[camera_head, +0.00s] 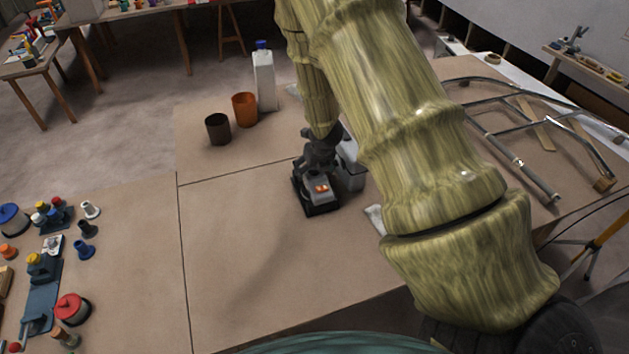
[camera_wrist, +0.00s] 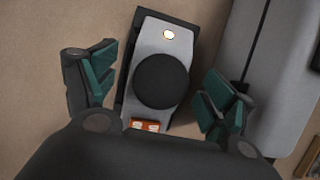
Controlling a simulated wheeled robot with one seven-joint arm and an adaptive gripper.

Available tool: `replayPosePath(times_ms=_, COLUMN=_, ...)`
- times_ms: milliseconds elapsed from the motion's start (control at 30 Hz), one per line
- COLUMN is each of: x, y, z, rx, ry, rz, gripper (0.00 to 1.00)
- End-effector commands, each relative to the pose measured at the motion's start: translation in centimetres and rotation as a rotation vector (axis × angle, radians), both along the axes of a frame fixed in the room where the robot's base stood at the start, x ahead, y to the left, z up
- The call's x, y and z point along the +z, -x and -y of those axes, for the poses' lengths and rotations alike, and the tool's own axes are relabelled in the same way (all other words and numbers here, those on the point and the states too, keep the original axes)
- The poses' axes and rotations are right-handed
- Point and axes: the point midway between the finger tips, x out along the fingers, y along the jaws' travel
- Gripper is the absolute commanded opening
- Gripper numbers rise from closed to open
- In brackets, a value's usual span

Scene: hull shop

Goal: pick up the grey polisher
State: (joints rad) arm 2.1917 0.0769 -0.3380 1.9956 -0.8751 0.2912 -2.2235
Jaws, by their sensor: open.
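The grey polisher (camera_head: 319,188) stands on the brown table, partly hidden by my gripper in the head view. It has a grey body on a black base, with orange buttons at one end. In the wrist view the polisher (camera_wrist: 148,62) shows a round black top and a small light spot, and lies between my fingers. My gripper (camera_wrist: 157,95) is open, one finger on each side of it, with a gap on both sides. In the head view my gripper (camera_head: 318,150) is directly above and behind the polisher.
A grey box-like object (camera_wrist: 268,70) stands close to the right finger; it also shows in the head view (camera_head: 350,168). The table left of the polisher is clear.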

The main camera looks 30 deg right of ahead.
Motion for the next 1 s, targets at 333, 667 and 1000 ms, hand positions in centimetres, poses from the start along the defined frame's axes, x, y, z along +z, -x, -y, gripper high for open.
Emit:
replayPosePath(times_ms=333, x=-2.5, y=-1.0, z=0.2, rx=0.000, ry=0.000, rz=-0.001, gripper=0.84)
replayPosePath(times_ms=667, x=-2.8, y=-1.2, z=0.2, rx=-0.001, ry=0.000, rz=0.000, gripper=0.84)
replayPosePath(times_ms=1000, x=-2.8, y=-1.2, z=0.2, rx=0.000, ry=0.000, rz=0.000, gripper=0.24)
